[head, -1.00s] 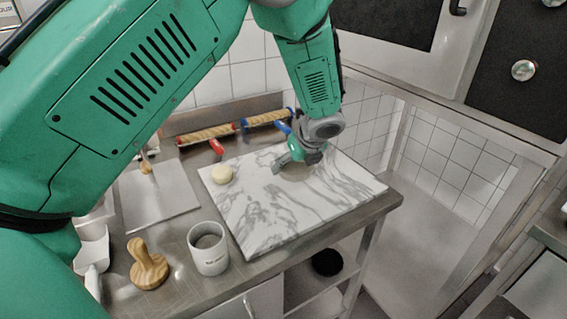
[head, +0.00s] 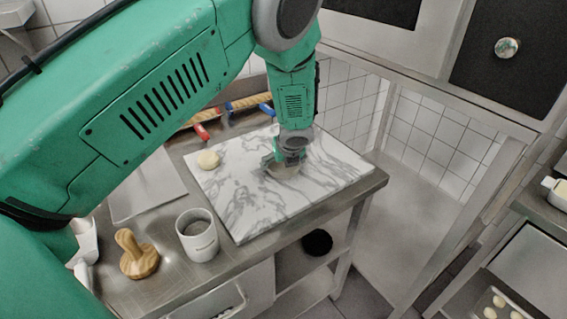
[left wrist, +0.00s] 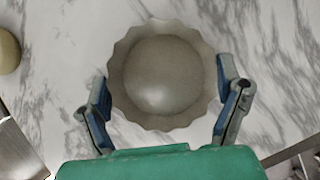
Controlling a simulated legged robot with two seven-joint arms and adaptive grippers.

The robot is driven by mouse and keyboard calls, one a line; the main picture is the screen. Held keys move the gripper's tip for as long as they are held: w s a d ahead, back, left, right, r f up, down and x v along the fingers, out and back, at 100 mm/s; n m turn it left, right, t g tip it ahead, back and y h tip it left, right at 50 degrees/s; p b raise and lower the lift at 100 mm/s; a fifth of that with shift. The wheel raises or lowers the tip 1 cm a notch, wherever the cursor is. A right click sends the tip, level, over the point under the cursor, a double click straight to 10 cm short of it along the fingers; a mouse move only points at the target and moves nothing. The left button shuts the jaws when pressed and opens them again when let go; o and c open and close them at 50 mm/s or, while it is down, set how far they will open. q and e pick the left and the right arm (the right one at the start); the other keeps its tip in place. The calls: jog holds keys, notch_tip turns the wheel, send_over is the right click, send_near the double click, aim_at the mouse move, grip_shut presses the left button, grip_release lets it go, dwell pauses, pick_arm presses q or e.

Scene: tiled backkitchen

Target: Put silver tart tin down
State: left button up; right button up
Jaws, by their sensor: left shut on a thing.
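The silver tart tin (left wrist: 160,75), round with a fluted rim, is seen from above in the left wrist view, between the blue-padded fingers of my left gripper (left wrist: 165,103). The gripper is shut on it. In the head view, the left gripper (head: 282,166) points down at the marble board (head: 240,205), and a little of the tin (head: 284,173) shows below it. The tin is at or very close to the board surface; I cannot tell whether it touches. My right gripper is not in view.
A pale dough ball (head: 208,160) sits on the board's left part. A white mug (head: 198,236) and a wooden press (head: 138,256) stand left of the board. Rolling pins (head: 248,102) lie behind it. The board's front and right parts are clear.

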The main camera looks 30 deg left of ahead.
pick_arm(q)
jog(key=shift+s+d, duration=0.1)
jog(key=shift+d, duration=0.15)
jog(key=o, duration=1.1)
jog(key=shift+d, duration=0.3)
jog(key=shift+d+r, duration=0.15)
jog(key=shift+d, duration=0.4)
jog(key=shift+a+r, duration=0.1)
jog(key=shift+r, duration=0.3)
jog(key=v, duration=0.2)
jog(key=a+v, duration=0.1)
jog(key=v, duration=0.1)
jog(key=shift+s+d+r, duration=0.1)
jog(key=shift+s+r, duration=0.15)
jog(key=shift+r, duration=0.05)
jog(key=shift+v, duration=3.05)
